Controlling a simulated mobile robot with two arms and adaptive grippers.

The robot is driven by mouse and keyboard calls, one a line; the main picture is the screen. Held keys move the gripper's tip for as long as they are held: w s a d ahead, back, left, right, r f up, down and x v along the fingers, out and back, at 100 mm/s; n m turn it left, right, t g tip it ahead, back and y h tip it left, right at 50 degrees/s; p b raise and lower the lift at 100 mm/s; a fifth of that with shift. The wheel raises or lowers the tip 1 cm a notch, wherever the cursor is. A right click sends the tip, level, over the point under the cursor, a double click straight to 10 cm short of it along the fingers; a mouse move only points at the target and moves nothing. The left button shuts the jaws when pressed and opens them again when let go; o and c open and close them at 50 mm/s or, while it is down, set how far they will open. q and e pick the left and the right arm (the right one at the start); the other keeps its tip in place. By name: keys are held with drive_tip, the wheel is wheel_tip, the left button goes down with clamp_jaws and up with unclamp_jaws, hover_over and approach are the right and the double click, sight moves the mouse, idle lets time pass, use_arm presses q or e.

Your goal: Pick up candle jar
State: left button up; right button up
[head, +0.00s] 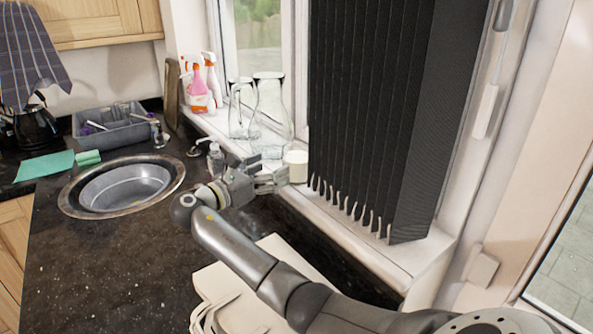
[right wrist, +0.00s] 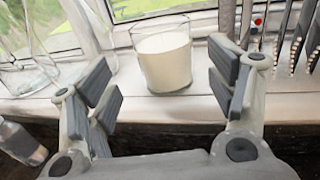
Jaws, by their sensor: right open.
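The candle jar (head: 296,165) is a clear glass with cream wax, upright on the white window sill. In the right wrist view the candle jar (right wrist: 165,58) stands beyond my fingertips, between the two fingers in the picture. My right gripper (head: 272,177) is open and empty in front of the sill, just short of the jar. In the right wrist view my right gripper (right wrist: 160,95) has its fingers spread wide on either side. Nothing is between the finger pads. My left gripper is not in view.
Two glass carafes (head: 270,115) stand on the sill left of the jar. Dark vertical blinds (head: 375,110) hang close on its right. A soap bottle (head: 215,160) stands by the round sink (head: 125,187). Spray bottles (head: 200,85) are farther back. The dark counter (head: 110,265) has free room.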

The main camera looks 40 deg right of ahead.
sight(287, 161)
drive_tip(key=d, duration=0.5)
drive_tip(key=shift+w+p, duration=0.1)
drive_tip(key=shift+p, duration=0.3)
drive_tip(key=d+p, duration=0.1)
drive_tip(key=d, duration=0.3)
drive_tip(key=shift+w+d+p, duration=0.15)
drive_tip(key=shift+d+p, duration=0.15)
drive_tip(key=shift+d, duration=0.1)
drive_tip(key=shift+d+f, duration=0.15)
drive_tip(key=shift+d, duration=0.15)
drive_tip(key=shift+a, duration=0.15)
drive_tip(key=shift+c, duration=1.2)
drive_tip(key=c, duration=0.7)
